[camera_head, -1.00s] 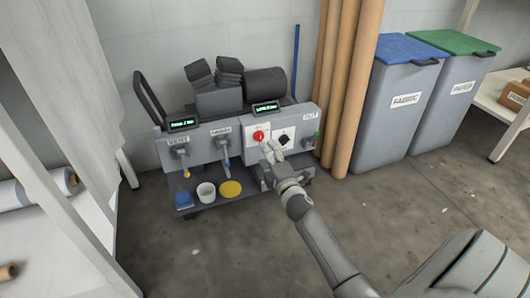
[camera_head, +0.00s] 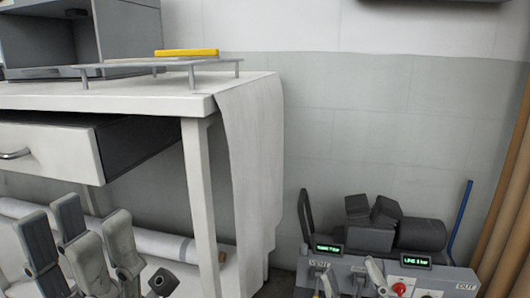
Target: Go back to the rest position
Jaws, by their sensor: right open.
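My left gripper (camera_head: 80,240) is large in the lower left corner. Its grey finger pads stand upright and apart, with no object seen between them. It shows in front of the white table and the roll under it. My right gripper (camera_head: 377,277) appears small at the bottom edge, in front of the grey control panel (camera_head: 345,283) and left of the red knob (camera_head: 400,288). Only its light fingertips show; its arm is below the picture. I see nothing held in it.
The white table (camera_head: 150,95) has an open drawer (camera_head: 60,150), a hanging cloth (camera_head: 252,160) and a yellow bar (camera_head: 187,52) on a rack. A white roll (camera_head: 165,243) lies underneath. Brown tubes (camera_head: 510,220) stand at the right edge. The wall behind is bare.

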